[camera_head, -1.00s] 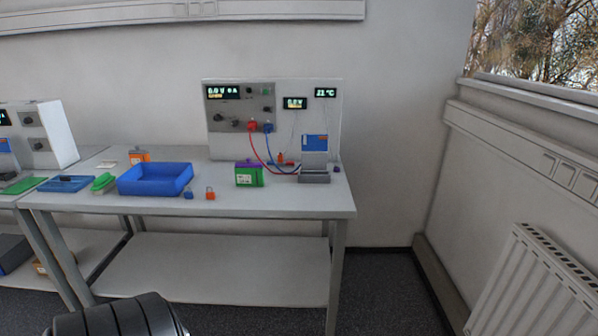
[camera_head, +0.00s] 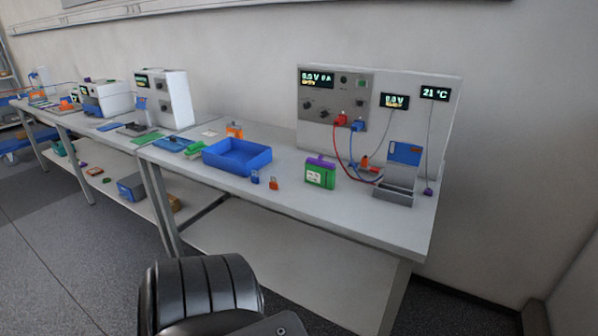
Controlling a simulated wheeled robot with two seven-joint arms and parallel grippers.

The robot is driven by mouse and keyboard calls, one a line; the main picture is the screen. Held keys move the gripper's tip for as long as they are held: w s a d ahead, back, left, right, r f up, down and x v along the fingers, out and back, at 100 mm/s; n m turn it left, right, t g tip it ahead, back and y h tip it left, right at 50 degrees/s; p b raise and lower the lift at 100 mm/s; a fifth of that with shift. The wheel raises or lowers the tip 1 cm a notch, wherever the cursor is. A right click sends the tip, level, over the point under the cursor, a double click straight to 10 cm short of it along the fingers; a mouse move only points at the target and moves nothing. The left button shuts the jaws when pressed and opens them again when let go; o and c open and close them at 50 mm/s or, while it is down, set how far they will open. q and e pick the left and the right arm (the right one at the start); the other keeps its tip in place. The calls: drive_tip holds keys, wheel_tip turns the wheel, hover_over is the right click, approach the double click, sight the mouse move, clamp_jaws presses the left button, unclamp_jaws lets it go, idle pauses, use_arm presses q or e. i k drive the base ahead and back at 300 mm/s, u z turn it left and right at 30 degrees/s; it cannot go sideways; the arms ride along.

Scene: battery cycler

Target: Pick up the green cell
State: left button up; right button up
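The green cell (camera_head: 320,173) stands upright on the near bench, a green block with a purple top and a white label. It is between the blue tray and the grey cell holder, apart from both. Neither of my grippers shows in the view. A black ribbed part of my own arm is low in the picture, in front of the bench.
Bare benchtop lies in front of the cell.

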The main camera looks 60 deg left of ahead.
sight(318, 176)
drive_tip(key=u, duration=0.55)
drive_tip(key=i, duration=0.55)
drive_tip(key=u, duration=0.55)
